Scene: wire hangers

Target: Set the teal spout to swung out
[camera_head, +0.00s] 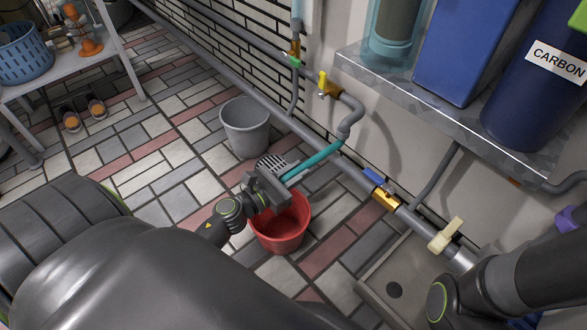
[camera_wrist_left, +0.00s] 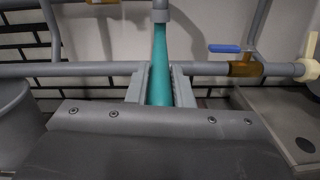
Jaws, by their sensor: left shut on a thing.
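The teal spout (camera_head: 314,161) comes off a grey elbow on the wall pipe and points out from the wall toward the lower left, over the red bucket (camera_head: 283,238). My left gripper (camera_head: 281,178) is shut on the spout near its free end, above the red bucket. In the left wrist view the spout (camera_wrist_left: 160,65) runs straight between the two grey fingers (camera_wrist_left: 160,88). The spout's tip is hidden by the gripper. My right arm shows at the lower right, but its fingers are out of sight.
A grey bucket (camera_head: 245,126) stands on the tiles left of the spout, near the wall. A grey pipe with a blue-handled valve (camera_head: 380,181) runs along the wall. A metal shelf (camera_head: 440,108) with blue containers juts out at the upper right. A basin (camera_head: 385,275) sits below.

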